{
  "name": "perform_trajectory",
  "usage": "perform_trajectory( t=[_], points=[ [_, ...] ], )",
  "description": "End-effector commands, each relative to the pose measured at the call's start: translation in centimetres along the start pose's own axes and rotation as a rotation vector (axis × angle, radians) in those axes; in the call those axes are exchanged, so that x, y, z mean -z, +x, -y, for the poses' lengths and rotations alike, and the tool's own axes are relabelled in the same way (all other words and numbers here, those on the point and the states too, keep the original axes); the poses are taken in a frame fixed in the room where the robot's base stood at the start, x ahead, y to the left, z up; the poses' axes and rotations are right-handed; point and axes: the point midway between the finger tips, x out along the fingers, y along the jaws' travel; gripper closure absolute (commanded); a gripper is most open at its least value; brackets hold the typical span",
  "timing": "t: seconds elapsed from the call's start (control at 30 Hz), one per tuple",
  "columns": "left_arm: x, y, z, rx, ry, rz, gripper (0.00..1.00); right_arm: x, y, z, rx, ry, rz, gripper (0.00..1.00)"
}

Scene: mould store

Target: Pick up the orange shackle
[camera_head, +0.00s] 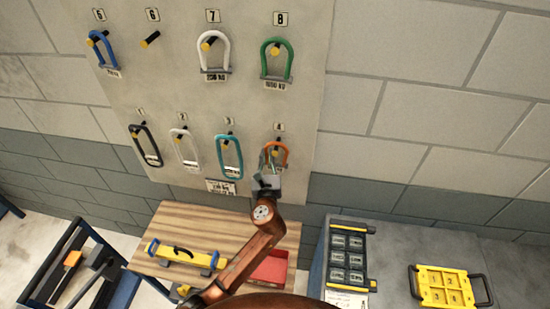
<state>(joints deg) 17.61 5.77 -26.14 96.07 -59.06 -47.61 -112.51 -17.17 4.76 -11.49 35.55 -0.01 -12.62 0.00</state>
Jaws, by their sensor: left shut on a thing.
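The orange shackle (284,153) is at the peg under label 4, at the lower right of the wall board. Its curved top shows; its lower part is partly hidden by my gripper. My left gripper (265,171) reaches up from below and is shut on the shackle at its lower left side. The shackle still appears to be around the yellow-tipped peg. My right gripper is not in view.
A teal shackle (229,157) hangs close to the left; a green one (277,60) hangs above. Below are a wooden table (190,222) with a yellow level-like tool (184,256) and a red tray (270,268). A grey bench (400,250) stands right.

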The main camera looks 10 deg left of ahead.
Motion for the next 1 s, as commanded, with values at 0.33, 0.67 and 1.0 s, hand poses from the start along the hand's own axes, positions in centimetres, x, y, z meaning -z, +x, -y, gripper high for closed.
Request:
perform_trajectory(
  t=[0.33, 0.67, 1.0],
  points=[
    [-1.7, 0.0, 0.1, 0.001, -0.003, 0.005, 1.00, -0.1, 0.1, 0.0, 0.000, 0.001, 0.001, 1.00],
    [-1.4, -6.7, 0.1, 0.002, -0.004, 0.001, 1.00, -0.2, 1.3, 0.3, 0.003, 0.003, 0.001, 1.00],
    [-1.4, -14.7, 0.1, 0.001, -0.003, 0.000, 1.00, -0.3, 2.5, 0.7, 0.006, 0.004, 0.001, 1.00]
  ],
)
